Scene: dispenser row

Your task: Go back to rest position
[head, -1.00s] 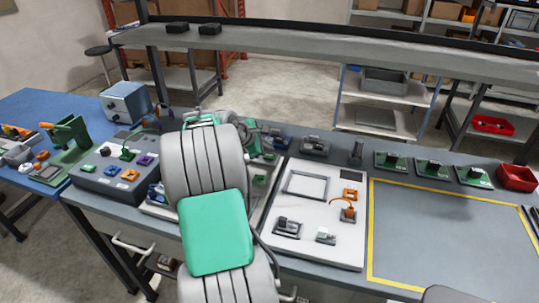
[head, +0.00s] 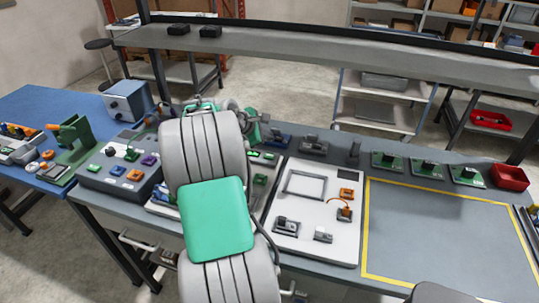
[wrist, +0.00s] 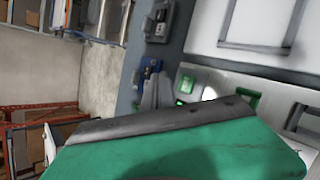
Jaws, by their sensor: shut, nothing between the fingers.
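My arm rises through the middle of the head view, with its green panel and grey ribbed sleeves in front of the bench. My gripper shows in the wrist view, where its grey fingers (wrist: 156,92) stick out past a large green and grey body part. They are close together with nothing seen between them. Behind the arm are a white board (head: 312,240) with several small parts and a grey console (head: 115,172) with coloured buttons.
A yellow-outlined grey area (head: 440,235) on the right of the bench is clear. Several green circuit boards (head: 425,167) and a red bin (head: 510,177) stand along the back. A shelf (head: 330,55) crosses above the bench. A blue table (head: 45,110) is at the left.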

